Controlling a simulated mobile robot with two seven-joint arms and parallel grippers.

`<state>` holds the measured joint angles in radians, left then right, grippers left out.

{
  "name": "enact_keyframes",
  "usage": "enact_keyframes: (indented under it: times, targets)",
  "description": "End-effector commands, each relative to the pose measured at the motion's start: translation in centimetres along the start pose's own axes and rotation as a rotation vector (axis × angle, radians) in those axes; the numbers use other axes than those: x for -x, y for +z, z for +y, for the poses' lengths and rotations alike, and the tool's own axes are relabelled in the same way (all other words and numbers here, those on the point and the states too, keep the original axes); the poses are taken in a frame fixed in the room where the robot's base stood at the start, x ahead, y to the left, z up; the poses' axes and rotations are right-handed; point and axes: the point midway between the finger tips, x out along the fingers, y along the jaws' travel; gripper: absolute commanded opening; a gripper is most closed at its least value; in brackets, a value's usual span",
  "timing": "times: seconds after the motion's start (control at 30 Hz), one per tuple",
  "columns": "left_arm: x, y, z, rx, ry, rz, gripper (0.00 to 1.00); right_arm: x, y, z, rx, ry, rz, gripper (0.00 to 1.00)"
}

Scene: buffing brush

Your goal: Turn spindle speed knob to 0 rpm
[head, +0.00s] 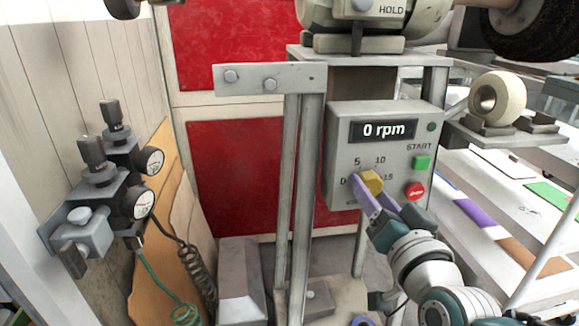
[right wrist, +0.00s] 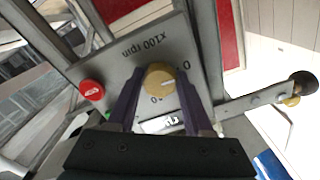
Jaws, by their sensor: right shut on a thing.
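The yellow spindle speed knob (head: 373,182) sits on the front of the grey control box (head: 341,140), inside a printed number scale. The box's display (head: 384,131) reads "0 rpm". My right gripper (head: 371,190) comes from the lower right, its purple fingers shut on the knob and partly covering the scale. In the right wrist view the knob (right wrist: 160,79) lies between the two finger ends, and a light pointer line on its face points right, near a printed 0. My left gripper is not in view.
A green START button (head: 422,162) and a red button (head: 414,190) sit right of the knob, close to my right gripper. A grey metal post (head: 302,190) stands left of the box. Gauges and valves (head: 130,203) are on the left wall.

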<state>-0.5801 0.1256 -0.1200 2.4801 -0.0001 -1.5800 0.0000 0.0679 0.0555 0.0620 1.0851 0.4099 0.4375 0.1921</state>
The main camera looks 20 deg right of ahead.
Motion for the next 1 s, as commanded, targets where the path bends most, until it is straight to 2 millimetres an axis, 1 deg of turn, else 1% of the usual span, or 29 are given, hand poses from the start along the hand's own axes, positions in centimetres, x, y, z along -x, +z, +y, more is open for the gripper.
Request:
enact_keyframes:
  times: [0.3,0.73,0.77,1.0]
  targets:
    - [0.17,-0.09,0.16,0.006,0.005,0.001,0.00,-0.01,-0.05,-0.04,0.077,-0.001,0.002,0.00]
    - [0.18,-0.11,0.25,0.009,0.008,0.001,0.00,-0.01,-0.06,-0.02,0.085,-0.001,0.002,0.00]
    - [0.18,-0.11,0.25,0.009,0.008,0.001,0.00,-0.01,-0.06,-0.02,0.085,-0.001,0.002,0.54]
    - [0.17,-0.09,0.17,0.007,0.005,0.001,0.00,-0.01,-0.04,0.00,0.083,-0.001,0.001,0.81]
